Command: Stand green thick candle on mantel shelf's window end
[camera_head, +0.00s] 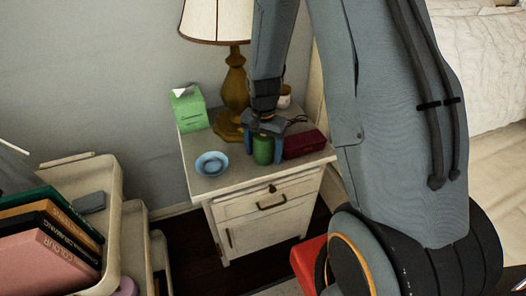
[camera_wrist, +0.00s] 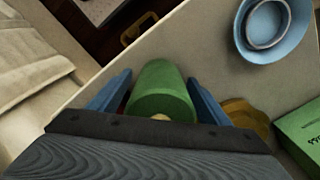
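The green thick candle (camera_head: 263,150) stands upright on the white nightstand (camera_head: 225,187), near its front edge. My gripper (camera_head: 264,151) points down over it, with one blue finger on each side. In the wrist view the candle (camera_wrist: 162,92) is between the two fingertips (camera_wrist: 160,78), with its top towards my palm. The fingers are very close to its sides. I cannot tell whether they press on it. The mantel shelf and its window end are in neither view.
A blue bowl (camera_head: 211,164), a green carton (camera_head: 188,109), a brass-coloured lamp (camera_head: 235,85), a dark red item (camera_head: 304,143) and a small cup (camera_head: 284,97) crowd the nightstand. A cart with books (camera_head: 62,250) stands at the left. The bed (camera_head: 492,70) is at the right.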

